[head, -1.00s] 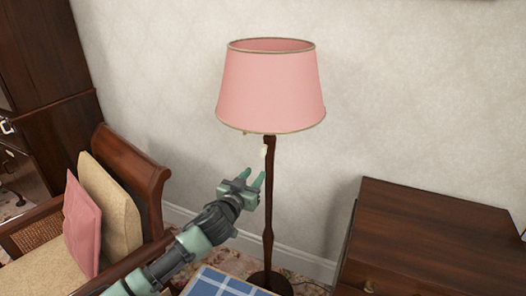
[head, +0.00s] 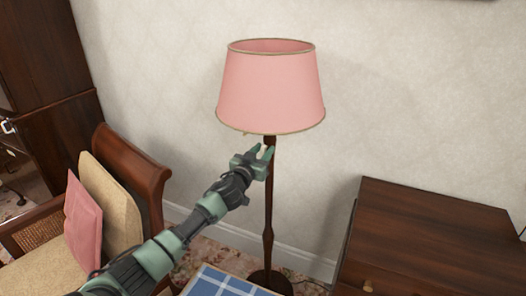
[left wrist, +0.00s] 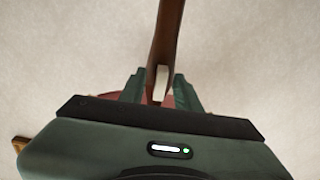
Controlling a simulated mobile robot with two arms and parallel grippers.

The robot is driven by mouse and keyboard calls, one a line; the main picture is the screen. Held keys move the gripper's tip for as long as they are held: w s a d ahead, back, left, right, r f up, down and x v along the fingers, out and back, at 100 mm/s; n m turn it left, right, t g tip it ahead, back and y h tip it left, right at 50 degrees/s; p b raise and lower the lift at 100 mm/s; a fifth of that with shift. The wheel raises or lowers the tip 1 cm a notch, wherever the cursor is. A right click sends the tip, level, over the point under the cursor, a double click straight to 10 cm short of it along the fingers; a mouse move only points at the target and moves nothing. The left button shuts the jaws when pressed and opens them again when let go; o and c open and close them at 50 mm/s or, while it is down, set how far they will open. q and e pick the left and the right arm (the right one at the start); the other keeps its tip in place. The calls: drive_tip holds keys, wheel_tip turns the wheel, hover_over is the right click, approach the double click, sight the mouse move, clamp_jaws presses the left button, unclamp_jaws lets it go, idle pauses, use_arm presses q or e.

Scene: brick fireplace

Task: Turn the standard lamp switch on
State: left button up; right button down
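The standard lamp has a pink shade (head: 270,90) and a dark wooden pole (head: 268,205). The shade looks unlit. My left gripper (head: 261,152) is at the upper pole, just below the shade, with its fingers apart. In the left wrist view the pole (left wrist: 168,30) comes down from the top, and the small cream switch (left wrist: 160,84) shows on it between the two open fingers of my left gripper (left wrist: 158,90). I cannot tell whether a finger touches it. My right gripper is not in view.
A wooden armchair (head: 135,170) with a pink cushion (head: 82,222) stands at the left. A dark wooden cabinet (head: 430,225) stands at the right. A blue checked surface (head: 222,284) lies at the bottom centre. The pale wall is behind the lamp.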

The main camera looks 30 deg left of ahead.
use_arm(q)
clamp_jaws()
drive_tip(key=shift+m, duration=0.3)
drive_tip(key=m, duration=0.3)
drive_tip(key=shift+m, duration=0.4)
drive_tip(key=m, duration=0.4)
drive_tip(key=shift+d+m, duration=0.1)
drive_tip(key=shift+m, duration=0.2)
drive_tip(key=m, duration=0.4)
drive_tip(key=shift+m+p, duration=0.3)
drive_tip(key=m, duration=0.4)
drive_tip(key=shift+d+f, duration=0.1)
drive_tip(key=shift+f, duration=0.05)
drive_tip(key=shift+m, duration=0.3)
